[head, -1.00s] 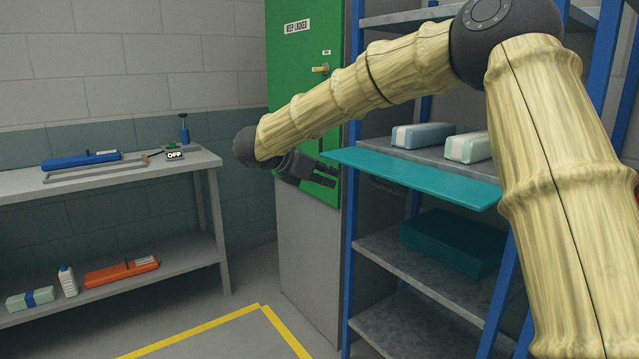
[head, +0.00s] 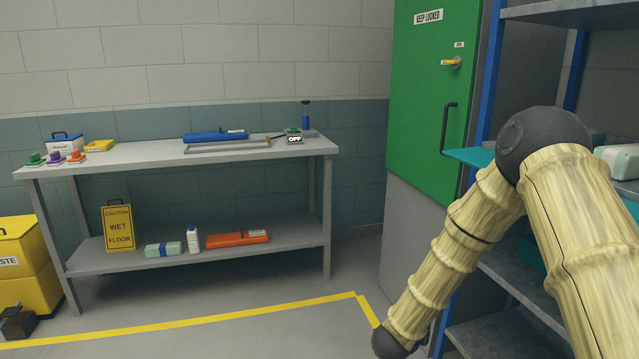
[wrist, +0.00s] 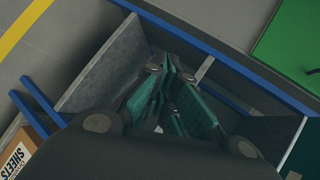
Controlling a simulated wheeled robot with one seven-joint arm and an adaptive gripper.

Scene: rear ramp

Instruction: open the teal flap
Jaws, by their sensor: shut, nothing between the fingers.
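The teal flap (head: 470,156) is in the head view at right, sticking out level from the blue-and-grey shelf unit. My arm's dark elbow joint hides its middle, and another teal edge shows to the right of my arm. Whether the gripper touches the flap cannot be told.
The shelf unit's blue post (head: 489,85) stands close to my arm. A green cabinet door (head: 428,95) with a black handle is beside it. A grey workbench (head: 190,150) with tools stands at left. Open floor (head: 230,338) lies between, with a yellow line.

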